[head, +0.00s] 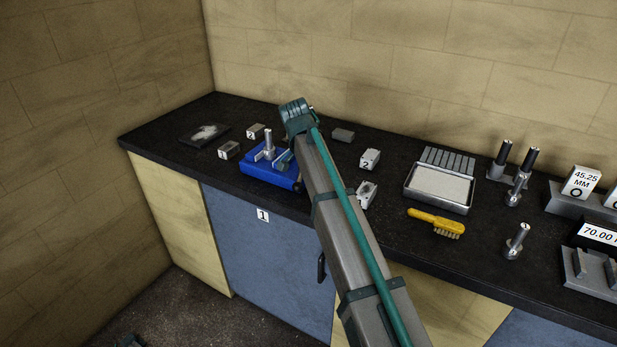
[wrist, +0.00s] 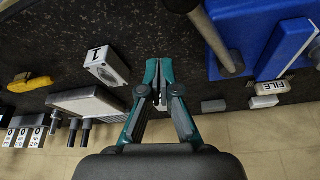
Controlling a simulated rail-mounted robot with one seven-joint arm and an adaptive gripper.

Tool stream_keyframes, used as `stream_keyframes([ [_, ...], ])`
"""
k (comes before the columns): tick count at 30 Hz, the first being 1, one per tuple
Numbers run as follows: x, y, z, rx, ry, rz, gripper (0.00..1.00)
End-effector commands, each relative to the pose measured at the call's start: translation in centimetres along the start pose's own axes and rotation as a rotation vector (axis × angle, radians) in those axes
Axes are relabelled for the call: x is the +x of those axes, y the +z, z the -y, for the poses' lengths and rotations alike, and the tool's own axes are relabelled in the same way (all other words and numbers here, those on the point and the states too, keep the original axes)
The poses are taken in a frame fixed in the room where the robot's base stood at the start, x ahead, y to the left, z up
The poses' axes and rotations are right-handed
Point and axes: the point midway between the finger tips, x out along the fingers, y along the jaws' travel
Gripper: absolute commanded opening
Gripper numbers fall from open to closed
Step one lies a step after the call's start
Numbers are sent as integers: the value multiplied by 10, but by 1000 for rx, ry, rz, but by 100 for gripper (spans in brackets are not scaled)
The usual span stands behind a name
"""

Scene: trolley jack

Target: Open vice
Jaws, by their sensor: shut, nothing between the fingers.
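The vice (head: 258,172) has a blue base and grey metal jaws and stands near the front edge of the dark bench. A grey metal post rises upright at its jaws in the head view. In the wrist view the blue vice body (wrist: 240,28) fills the upper right, with a grey metal rod (wrist: 222,42) along its left side. My gripper (wrist: 158,64) is shut and empty, to the left of that rod and apart from it in the picture.
Small numbered blocks (head: 228,150) stand left of the vice, others (head: 370,159) to its right. A grey tray (head: 409,194), a yellow brush (head: 436,221) and metal pins (head: 516,241) lie farther right. A dark pad (head: 203,134) lies at the left. Walls close the back and left.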

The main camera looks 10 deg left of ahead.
Motion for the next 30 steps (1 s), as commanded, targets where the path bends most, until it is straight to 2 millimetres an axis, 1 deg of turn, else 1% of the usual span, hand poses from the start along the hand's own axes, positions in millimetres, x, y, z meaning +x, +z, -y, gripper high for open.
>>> stream_keyframes([
  [1, -10, 2, 4, -2, -5, -2, 0],
  [6, -44, 1, 8, -2, -3, -3, 0],
  [9, -60, 0, 9, -1, -2, -2, 0],
  [13, -75, 0, 10, -1, -1, -2, 0],
  [15, -81, 0, 10, -1, 0, -2, 0],
  [19, -85, 0, 10, -1, 0, -2, 0],
  [29, -85, 0, 10, -1, 0, -2, 0],
  [30, -83, 2, 11, -3, -2, -1, 0],
])
